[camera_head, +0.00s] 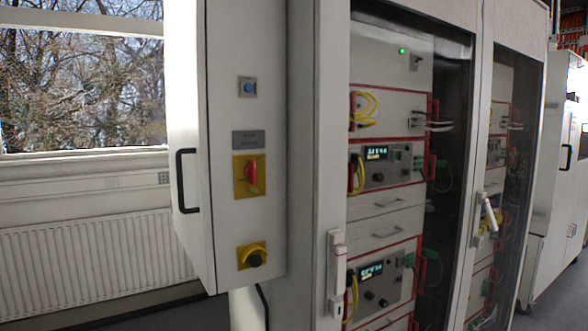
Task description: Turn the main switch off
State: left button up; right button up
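The main switch (251,176) is a red rotary handle on a yellow square plate, on the narrow side face of a white cabinet (225,60) left of centre. Its red handle stands about upright, slightly tilted. A grey label (248,139) sits just above it; its text is too small to read. A blue push button (248,87) is higher up, and a black knob on a yellow plate (252,255) is lower down. Neither of my grippers is in view, and nothing covers the switch.
A black handle (181,181) sticks out on the cabinet's left side. To the right stand glass-doored racks with instruments (385,165) and white door handles (337,265). A radiator (90,255) and window (80,85) are at the left. The space before the switch looks clear.

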aim_at(251, 171)
jog(key=z, duration=0.1)
jog(key=i, duration=1)
jog(key=u, duration=0.05)
